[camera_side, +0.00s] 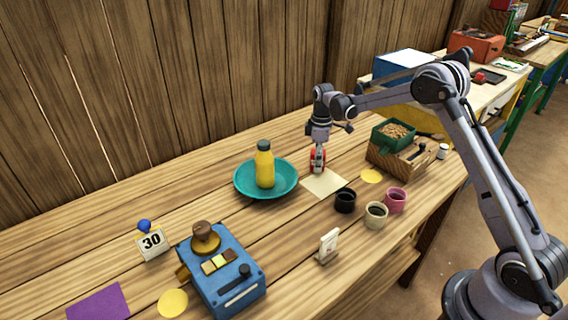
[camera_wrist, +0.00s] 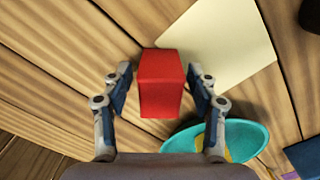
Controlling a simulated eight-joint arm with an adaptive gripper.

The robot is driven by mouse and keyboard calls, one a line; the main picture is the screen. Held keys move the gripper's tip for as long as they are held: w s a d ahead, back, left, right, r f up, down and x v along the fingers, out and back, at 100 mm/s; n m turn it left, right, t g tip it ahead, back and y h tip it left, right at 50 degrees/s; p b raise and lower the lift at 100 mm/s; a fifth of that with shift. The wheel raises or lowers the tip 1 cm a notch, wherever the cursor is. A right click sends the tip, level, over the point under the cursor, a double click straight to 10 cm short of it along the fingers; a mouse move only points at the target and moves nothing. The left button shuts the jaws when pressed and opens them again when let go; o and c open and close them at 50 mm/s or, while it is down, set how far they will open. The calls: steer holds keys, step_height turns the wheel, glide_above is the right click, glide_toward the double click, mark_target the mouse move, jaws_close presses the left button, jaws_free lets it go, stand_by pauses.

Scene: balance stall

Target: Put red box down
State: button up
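The red box (camera_wrist: 160,85) stands between the two fingers of my gripper (camera_wrist: 158,72) in the wrist view. A narrow gap shows between the box and each finger, so my gripper looks open around it. In the side view the red box (camera_side: 318,158) is low at the table, by the back edge of a cream paper square (camera_side: 324,184), partly covered by my gripper (camera_side: 318,168). I cannot tell whether its underside touches the table or overlaps the paper. The paper also shows in the wrist view (camera_wrist: 225,45).
A teal bowl (camera_side: 246,185) with a yellow bottle (camera_side: 265,167) stands just left. Black (camera_side: 345,201), cream (camera_side: 376,216) and pink (camera_side: 396,201) cups are in front right. A wooden block with a green tray (camera_side: 393,134) is at right. A blue device (camera_side: 222,280) is front left.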

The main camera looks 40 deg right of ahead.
step_height(320, 180, up, 12)
steer(key=shift+f, duration=0.25)
steer(key=shift+r, duration=0.55)
steer(key=s+a+r+m+t, duration=0.35)
steer(key=s+a+r, duration=0.5)
steer(key=s, duration=0.45)
steer(key=s+a+f+m+t, duration=0.2)
steer(key=s, duration=0.5)
steer(key=s+a+f+m+t, duration=0.1)
steer(key=s+a+f+m, duration=0.1)
steer(key=s, duration=0.5)
steer(key=shift+s+a+m+t, duration=0.25)
steer(key=shift+s+m+t, duration=0.1)
steer(key=shift+m, duration=0.4)
